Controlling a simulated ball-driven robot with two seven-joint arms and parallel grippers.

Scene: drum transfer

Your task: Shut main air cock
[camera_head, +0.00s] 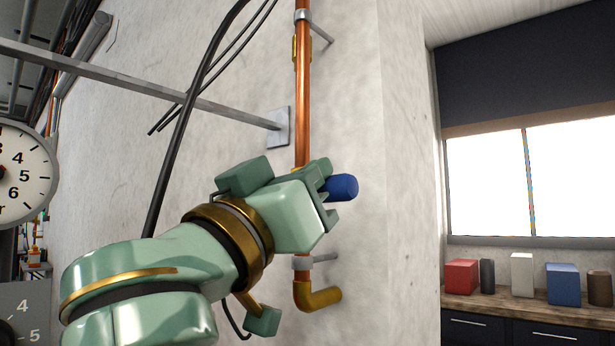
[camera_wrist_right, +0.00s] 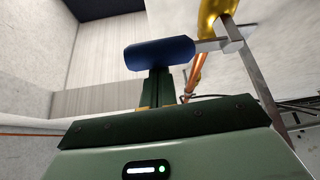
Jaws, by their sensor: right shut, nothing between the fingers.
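The main air cock has a blue cylindrical grip (camera_head: 343,188) beside the copper pipe (camera_head: 302,110). In the right wrist view the blue grip (camera_wrist_right: 160,53) lies across the view on a grey lever (camera_wrist_right: 212,44), which runs to a brass valve body (camera_wrist_right: 212,14). My right gripper (camera_head: 326,190) is at the blue grip and hides the valve body in the head view. In the wrist view its dark green fingers (camera_wrist_right: 158,82) are together, with nothing between them, and their tips are covered by the grip. I cannot tell whether they touch it. My left gripper is not in view.
The pipe runs down the concrete wall (camera_head: 360,100) to a brass elbow (camera_head: 318,298). A grey bar (camera_head: 180,95) and black cables (camera_head: 185,110) cross at the left. A dial (camera_head: 22,175) is at the far left. A counter (camera_head: 530,306) with boxes stands at the right.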

